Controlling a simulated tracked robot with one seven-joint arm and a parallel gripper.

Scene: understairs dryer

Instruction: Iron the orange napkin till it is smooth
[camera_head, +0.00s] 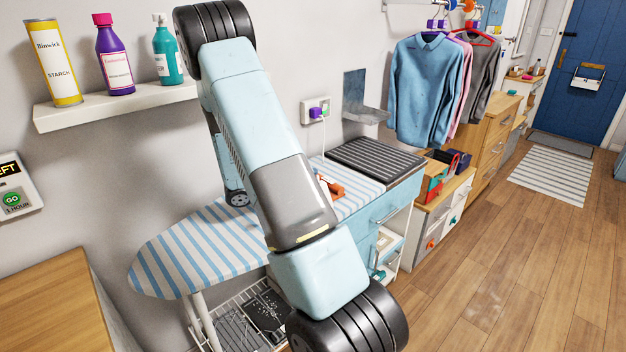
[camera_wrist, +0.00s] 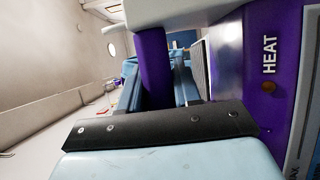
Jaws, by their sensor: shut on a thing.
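An orange piece of cloth (camera_head: 331,187), which looks like the napkin, lies on the striped ironing surface beside my arm. My arm hides part of it, so I cannot tell how creased it is. In the wrist view, a purple and grey appliance (camera_wrist: 268,86) marked HEAT, which looks like the iron, fills the right side. Its purple handle (camera_wrist: 152,62) rises at my gripper (camera_wrist: 158,92), which is shut on it. The iron's soleplate is out of sight. My gripper is hidden in the head view.
The blue-and-white striped ironing board (camera_head: 190,248) stretches left under my arm. A ribbed dark mat (camera_head: 375,160) lies on the cabinet behind. A purple plug (camera_head: 316,113) sits in the wall socket. A bottle shelf (camera_head: 120,105) is upper left. Wooden floor (camera_head: 500,270) is clear at right.

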